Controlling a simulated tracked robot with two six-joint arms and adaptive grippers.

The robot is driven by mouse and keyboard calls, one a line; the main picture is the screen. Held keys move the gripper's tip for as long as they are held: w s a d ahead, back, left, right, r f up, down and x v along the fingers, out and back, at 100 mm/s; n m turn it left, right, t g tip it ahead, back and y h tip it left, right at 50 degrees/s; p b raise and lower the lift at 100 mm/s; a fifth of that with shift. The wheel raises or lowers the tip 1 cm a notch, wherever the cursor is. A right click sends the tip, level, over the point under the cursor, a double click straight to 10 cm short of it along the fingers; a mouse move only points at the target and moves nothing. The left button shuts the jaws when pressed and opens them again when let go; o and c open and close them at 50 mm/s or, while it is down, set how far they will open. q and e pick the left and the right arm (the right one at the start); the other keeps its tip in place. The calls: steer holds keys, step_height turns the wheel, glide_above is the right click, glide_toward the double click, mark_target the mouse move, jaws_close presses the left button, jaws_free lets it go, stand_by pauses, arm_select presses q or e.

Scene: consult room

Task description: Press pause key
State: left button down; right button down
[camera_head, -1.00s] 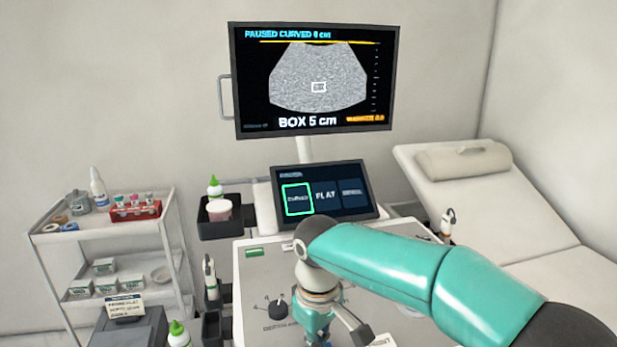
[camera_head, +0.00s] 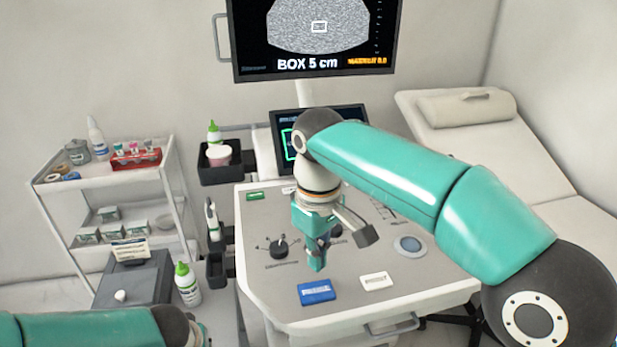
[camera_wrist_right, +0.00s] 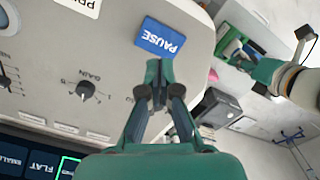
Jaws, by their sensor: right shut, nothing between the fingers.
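The blue pause key (camera_head: 317,292) lies at the near edge of the grey console panel. In the right wrist view its PAUSE label (camera_wrist_right: 160,37) is readable, upside down. My right gripper (camera_head: 317,264) is shut and empty, pointing down over the panel just behind the key. In the right wrist view its fingertips (camera_wrist_right: 160,72) appear at the edge of the key; I cannot tell whether they touch. My left arm shows at the lower left of the head view, its gripper out of frame. Part of the left gripper (camera_wrist_right: 263,78) shows in the right wrist view, its fingers unclear.
A white key (camera_head: 376,281) sits right of the blue one. Knobs (camera_head: 278,248) and a round trackball (camera_head: 409,245) are on the panel. A monitor (camera_head: 312,72) and touchscreen (camera_head: 348,115) stand behind. A green-capped bottle (camera_head: 187,285) and trolley (camera_head: 110,180) are left, a couch (camera_head: 520,150) right.

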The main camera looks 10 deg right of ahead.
arm_select(q)
steer(key=shift+s+f, duration=0.2)
arm_select(e)
steer(key=s+r, duration=0.6)
steer(key=s, duration=0.2)
stand_by(0.6)
